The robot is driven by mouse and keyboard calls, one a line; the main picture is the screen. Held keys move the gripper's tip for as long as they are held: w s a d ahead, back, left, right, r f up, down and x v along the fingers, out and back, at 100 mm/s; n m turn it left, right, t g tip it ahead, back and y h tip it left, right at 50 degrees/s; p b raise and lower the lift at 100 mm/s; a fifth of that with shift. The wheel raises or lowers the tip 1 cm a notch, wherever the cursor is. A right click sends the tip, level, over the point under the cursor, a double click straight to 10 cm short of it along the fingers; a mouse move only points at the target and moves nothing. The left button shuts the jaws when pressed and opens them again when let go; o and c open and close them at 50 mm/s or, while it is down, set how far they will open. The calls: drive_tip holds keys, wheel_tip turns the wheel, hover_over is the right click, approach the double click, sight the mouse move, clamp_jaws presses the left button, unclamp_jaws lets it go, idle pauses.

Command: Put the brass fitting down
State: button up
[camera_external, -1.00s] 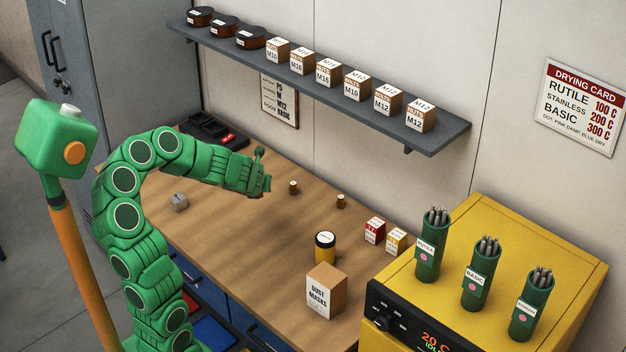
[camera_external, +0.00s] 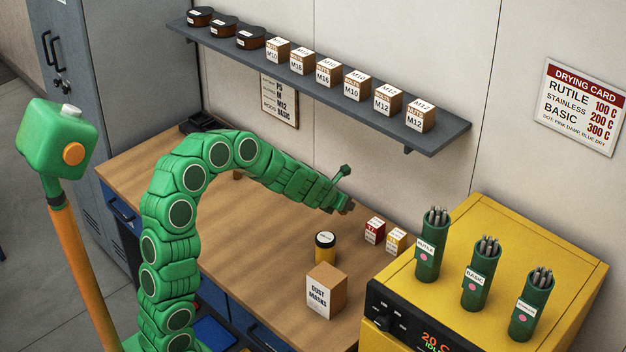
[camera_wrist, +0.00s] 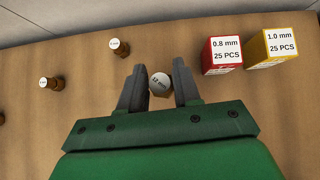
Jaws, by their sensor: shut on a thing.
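The brass fitting (camera_wrist: 160,84), with a round white top reading 12 mm, sits between the two dark fingers of my gripper (camera_wrist: 160,92) in the wrist view. My gripper is shut on it. In the external view my gripper (camera_external: 346,206) is over the right part of the wooden bench (camera_external: 265,245), left of the red box. The fitting is hardly visible there, and I cannot tell whether it touches the bench.
Similar small fittings stand left of my gripper in the wrist view, one nearer (camera_wrist: 119,47) and one farther (camera_wrist: 50,82). A red box (camera_external: 374,230) and yellow box (camera_external: 396,240) stand to the right. A yellow jar (camera_external: 325,247) and dust mask box (camera_external: 326,290) stand in front.

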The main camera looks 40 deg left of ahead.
drive_tip(key=shift+w+a+r+m, duration=0.15)
drive_tip(key=shift+w+m, duration=0.15)
drive_tip(key=shift+w, duration=0.25)
drive_tip(key=w+a+r+m+h, duration=0.1)
drive_tip(key=a+r+m+h, duration=0.1)
drive_tip(key=a, duration=0.6)
drive_tip(key=w+a+r+m+h, duration=0.1)
drive_tip(key=a+r+m+h, duration=0.1)
drive_tip(key=a, duration=0.6)
drive_tip(key=s+a+m+g+h, duration=0.3)
drive_tip(key=s+a+m, duration=0.2)
drive_tip(key=s+a, duration=0.75)
drive_tip(key=w+a+f, duration=0.2)
drive_tip(key=w, duration=0.1)
drive_tip(key=w+a+f, duration=0.1)
drive_tip(key=w+f, duration=0.2)
drive_tip(key=w, duration=0.1)
drive_tip(key=w+a+f, duration=0.2)
drive_tip(key=w, duration=0.1)
drive_tip(key=shift+w+a+f, duration=0.3)
drive_tip(key=shift+w, duration=0.1)
drive_tip(key=shift+w+a+f, duration=0.25)
drive_tip(key=shift+w+f, duration=0.35)
drive_tip(key=shift+f, duration=0.2)
